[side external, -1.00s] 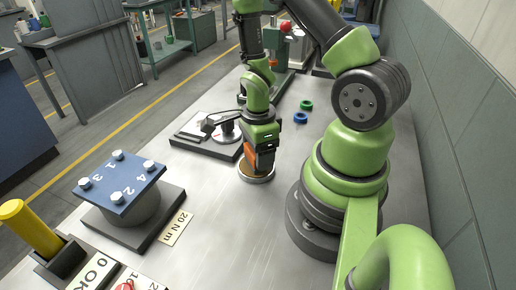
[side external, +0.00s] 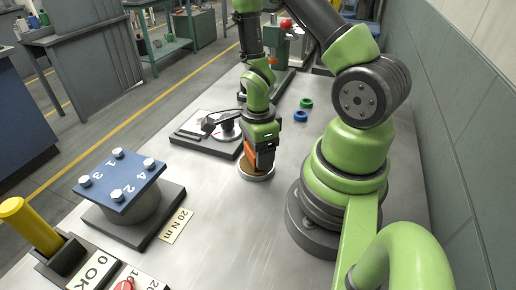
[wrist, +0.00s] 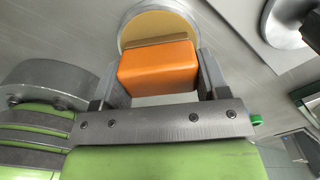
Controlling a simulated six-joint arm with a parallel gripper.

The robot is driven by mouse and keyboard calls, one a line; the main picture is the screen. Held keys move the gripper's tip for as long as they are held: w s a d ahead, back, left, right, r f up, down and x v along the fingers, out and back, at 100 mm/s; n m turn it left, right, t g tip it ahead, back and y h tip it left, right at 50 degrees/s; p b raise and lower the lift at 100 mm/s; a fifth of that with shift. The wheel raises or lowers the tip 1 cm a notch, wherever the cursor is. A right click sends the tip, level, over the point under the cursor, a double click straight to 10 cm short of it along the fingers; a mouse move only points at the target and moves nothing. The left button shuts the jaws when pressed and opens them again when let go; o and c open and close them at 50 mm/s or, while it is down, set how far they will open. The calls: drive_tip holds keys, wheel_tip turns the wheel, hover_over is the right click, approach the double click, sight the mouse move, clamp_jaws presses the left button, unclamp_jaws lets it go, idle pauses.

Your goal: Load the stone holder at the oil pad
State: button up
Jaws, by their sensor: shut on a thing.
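My gripper (side external: 262,160) points down at the round oil pad, shut on the orange stone holder (side external: 251,154). In the wrist view the stone holder (wrist: 158,68) is a block between the two grey fingers of my gripper (wrist: 158,80), with a thin tan strip along its far edge. The oil pad (side external: 256,178) is a shallow tan disc with a pale metal rim; it also shows behind the block in the wrist view (wrist: 158,22). The holder is at or just over the pad; I cannot tell whether they touch.
A blue ring (side external: 301,116) and a green ring (side external: 306,103) lie further back. A blue bolted plate (side external: 120,184) stands front left, beside a 20 Nm label (side external: 176,227).

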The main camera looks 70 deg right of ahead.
drive_tip(key=shift+r, duration=3.5)
